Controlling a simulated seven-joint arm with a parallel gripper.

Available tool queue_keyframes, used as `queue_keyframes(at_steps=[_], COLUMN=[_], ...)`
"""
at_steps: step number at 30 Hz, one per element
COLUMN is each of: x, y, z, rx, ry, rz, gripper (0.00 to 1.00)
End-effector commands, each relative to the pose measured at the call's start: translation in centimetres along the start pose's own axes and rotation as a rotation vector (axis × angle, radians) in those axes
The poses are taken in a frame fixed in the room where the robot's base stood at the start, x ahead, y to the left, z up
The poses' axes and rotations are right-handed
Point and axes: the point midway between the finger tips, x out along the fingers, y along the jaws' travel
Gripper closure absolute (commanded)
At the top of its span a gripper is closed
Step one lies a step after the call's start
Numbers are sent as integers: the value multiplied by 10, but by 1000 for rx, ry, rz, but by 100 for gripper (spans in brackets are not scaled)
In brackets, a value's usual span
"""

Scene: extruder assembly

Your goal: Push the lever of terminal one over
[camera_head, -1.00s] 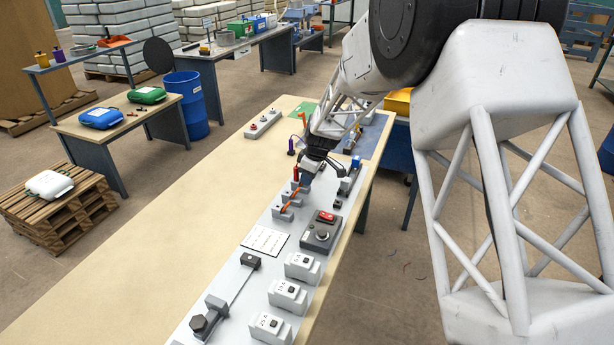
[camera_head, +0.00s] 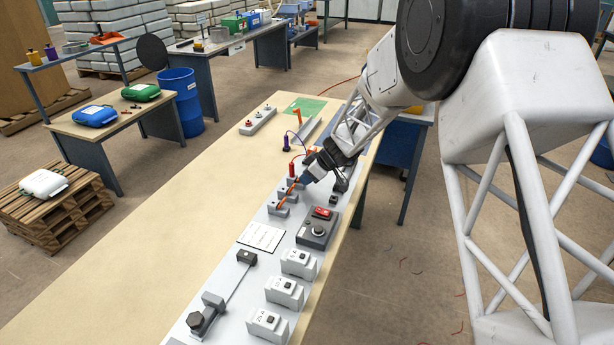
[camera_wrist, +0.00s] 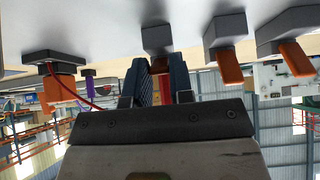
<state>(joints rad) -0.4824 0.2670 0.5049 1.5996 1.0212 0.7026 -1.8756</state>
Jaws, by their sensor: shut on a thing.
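The row of terminals stands on the grey panel, with grey bodies and orange levers. My gripper (camera_head: 303,180) reaches down over the far end of this row, tilted. In the wrist view my gripper (camera_wrist: 163,85) has its blue-grey fingers around the orange-brown lever of terminal one (camera_wrist: 157,64), below its grey body (camera_wrist: 157,37). The lever is mostly hidden by the fingers. Two neighbouring levers (camera_wrist: 229,66) and (camera_wrist: 296,58) stand free to the right there; in the head view two orange levers (camera_head: 289,190) and (camera_head: 280,202) show beside the gripper.
A red plug (camera_head: 292,170) stands close to my gripper, and a purple plug (camera_head: 286,144) with a lead stands farther back. A control box (camera_head: 317,231) with a red switch lies nearer on the panel. The left of the tabletop (camera_head: 180,215) is clear.

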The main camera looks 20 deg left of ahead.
Motion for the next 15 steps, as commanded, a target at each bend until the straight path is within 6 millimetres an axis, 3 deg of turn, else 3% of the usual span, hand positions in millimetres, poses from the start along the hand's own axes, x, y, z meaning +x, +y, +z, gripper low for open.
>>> queue_keyframes(at_steps=[14, 15], x=[0, 0], y=[0, 0], z=[1, 1], rx=[0, 0], ry=[12, 12], rz=[0, 0], gripper=[100, 76])
